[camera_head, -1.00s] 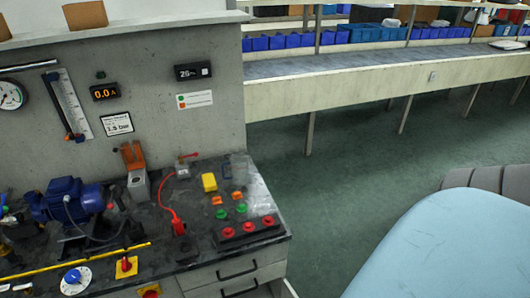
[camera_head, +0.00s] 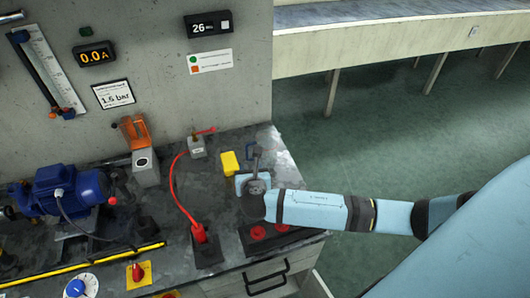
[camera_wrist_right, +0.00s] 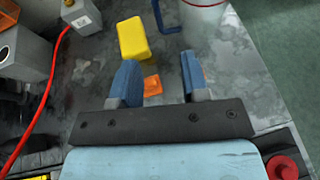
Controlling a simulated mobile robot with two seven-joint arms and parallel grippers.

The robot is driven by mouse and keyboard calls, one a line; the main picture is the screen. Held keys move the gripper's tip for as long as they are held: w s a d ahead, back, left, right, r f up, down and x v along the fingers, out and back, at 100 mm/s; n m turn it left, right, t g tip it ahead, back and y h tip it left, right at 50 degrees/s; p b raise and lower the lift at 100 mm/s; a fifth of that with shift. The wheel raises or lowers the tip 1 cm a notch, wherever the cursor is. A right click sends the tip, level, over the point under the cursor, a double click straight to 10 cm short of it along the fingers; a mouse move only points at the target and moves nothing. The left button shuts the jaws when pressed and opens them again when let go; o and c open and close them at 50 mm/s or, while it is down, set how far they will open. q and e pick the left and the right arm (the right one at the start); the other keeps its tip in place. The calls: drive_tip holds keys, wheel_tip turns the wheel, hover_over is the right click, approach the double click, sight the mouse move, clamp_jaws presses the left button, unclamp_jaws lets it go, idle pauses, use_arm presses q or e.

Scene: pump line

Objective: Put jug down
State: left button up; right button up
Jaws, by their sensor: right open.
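The jug (camera_wrist_right: 205,14) stands on the bench top at the top of the right wrist view, cut off by the picture edge. It looks pale and see-through, with a red line and a blue handle (camera_wrist_right: 184,42) on its left side. In the head view the handle (camera_head: 252,151) shows just behind my right gripper, and the clear body is hard to make out. My right gripper (camera_wrist_right: 157,80) is open and empty, its blue fingers apart from the handle and short of it. My left gripper is not in view.
A yellow block (camera_wrist_right: 133,38) lies on the bench left of the jug, and an orange piece (camera_wrist_right: 152,84) shows between my fingers. Red buttons (camera_head: 257,233) sit near the front edge. A red cable (camera_head: 172,190) and a blue pump (camera_head: 62,190) are further left.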

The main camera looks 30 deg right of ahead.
approach(247, 152)
drive_tip(key=x, duration=1)
drive_tip(key=shift+a+f, duration=0.1)
drive_tip(key=shift+s, duration=0.1)
clamp_jaws()
